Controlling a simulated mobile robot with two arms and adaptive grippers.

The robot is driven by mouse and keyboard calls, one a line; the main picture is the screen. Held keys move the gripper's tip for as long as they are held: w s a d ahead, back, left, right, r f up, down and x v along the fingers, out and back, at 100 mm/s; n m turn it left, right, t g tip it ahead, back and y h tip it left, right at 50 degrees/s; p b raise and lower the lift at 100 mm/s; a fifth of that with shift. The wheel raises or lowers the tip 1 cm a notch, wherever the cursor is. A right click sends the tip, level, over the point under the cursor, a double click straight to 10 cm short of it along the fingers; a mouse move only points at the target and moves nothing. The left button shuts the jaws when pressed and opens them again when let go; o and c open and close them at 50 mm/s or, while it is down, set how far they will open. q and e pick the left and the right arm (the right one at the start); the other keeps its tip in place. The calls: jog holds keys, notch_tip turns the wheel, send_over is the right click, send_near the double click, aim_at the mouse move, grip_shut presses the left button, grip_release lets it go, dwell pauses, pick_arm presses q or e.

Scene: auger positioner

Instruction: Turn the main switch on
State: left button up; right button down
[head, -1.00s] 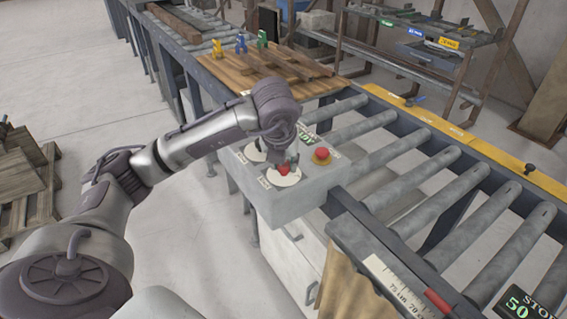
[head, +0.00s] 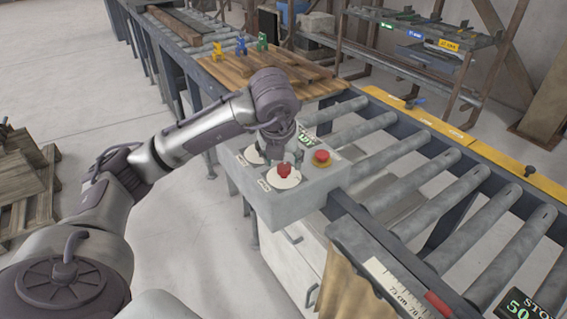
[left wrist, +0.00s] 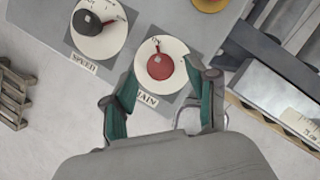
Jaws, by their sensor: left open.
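The main switch is a red knob (head: 284,170) on a white round dial, on top of the grey control box (head: 297,190). In the left wrist view the red knob (left wrist: 160,67) sits above a label ending in "AIN". Its small red pointer points up the picture, slightly left, to small lettering too small to read surely. My left gripper (left wrist: 166,80) is open, with one green-padded finger on each side of the dial's lower part. No grip on the knob shows. In the head view the gripper (head: 286,153) is just behind the knob, partly hidden by my wrist. My right gripper is not in view.
A black speed knob (left wrist: 87,24) is left of the main switch. A red button on yellow (head: 321,157) is at the box's right. A roller conveyor (head: 410,165) runs along the right.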

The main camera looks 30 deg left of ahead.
pick_arm(q)
jog(key=v, duration=0.9)
jog(key=shift+r, duration=0.25)
jog(key=shift+s, duration=0.1)
